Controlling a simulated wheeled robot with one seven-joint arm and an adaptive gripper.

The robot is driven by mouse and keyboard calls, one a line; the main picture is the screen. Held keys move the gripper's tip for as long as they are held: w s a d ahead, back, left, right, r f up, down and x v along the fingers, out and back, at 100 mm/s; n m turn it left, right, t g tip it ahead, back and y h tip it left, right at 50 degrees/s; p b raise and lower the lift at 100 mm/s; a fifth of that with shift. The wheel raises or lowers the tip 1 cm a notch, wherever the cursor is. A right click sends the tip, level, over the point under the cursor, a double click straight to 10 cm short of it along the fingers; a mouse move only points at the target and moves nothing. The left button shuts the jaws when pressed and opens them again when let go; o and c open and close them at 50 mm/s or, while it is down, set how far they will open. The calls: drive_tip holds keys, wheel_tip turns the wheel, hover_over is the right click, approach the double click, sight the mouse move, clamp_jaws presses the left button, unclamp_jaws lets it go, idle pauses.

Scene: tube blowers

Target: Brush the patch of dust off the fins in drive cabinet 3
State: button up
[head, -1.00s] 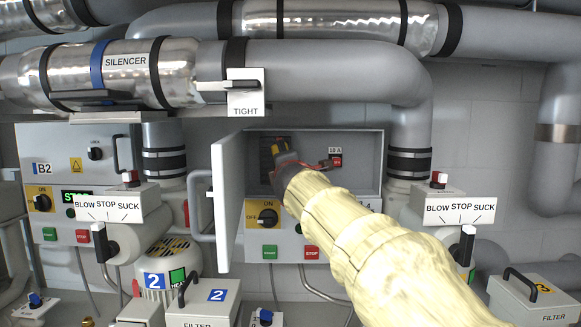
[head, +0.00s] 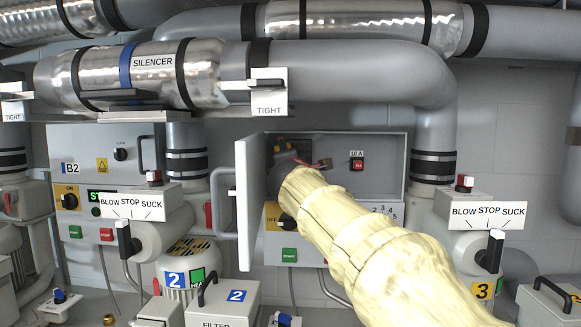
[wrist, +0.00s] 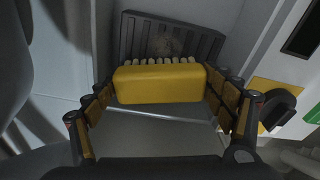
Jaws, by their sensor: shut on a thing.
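My gripper (head: 284,164) reaches into the open cabinet (head: 385,172) at its left side. In the wrist view, my gripper (wrist: 160,92) is shut on a yellow brush block (wrist: 158,84), one finger at each end. Pale bristles (wrist: 155,61) point away from me towards dark upright fins (wrist: 205,44). A dull grey-brown dust patch (wrist: 170,44) lies on the middle of the fins, just beyond the bristle tips. I cannot tell whether the bristles touch the fins.
The cabinet door (head: 250,200) stands open on the left. A red switch marked 10 A (head: 357,163) is on the back wall. A yellow-backed knob (wrist: 276,104) is on the right in the wrist view. A large pipe (head: 350,68) runs above.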

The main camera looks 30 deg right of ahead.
drive_tip(key=shift+r, duration=0.4)
drive_tip(key=shift+s+d+p, duration=1.2)
drive_tip(key=shift+s+d, duration=0.75)
drive_tip(key=shift+d, duration=0.95)
drive_tip(key=shift+w+a+f+b, duration=0.1)
drive_tip(key=shift+w+a+b, duration=0.5)
drive_tip(key=shift+a, duration=0.35)
drive_tip(key=shift+w+a+b, duration=0.55)
drive_tip(key=shift+w+a, duration=0.15)
drive_tip(key=shift+a, duration=0.25)
drive_tip(key=shift+w+a+f+b, duration=0.1)
drive_tip(key=shift+w+a+b, duration=0.5)
drive_tip(key=shift+a, duration=0.35)
drive_tip(key=shift+r, duration=0.1)
drive_tip(key=shift+a, duration=0.1)
drive_tip(key=shift+a+b+v, duration=0.15)
drive_tip(key=shift+b+v, duration=0.35)
drive_tip(key=shift+v, duration=0.9)
drive_tip(key=shift+a+b+v, duration=0.15)
drive_tip(key=shift+b+v, duration=0.3)
drive_tip(key=shift+v, duration=0.95)
drive_tip(key=shift+w, duration=0.1)
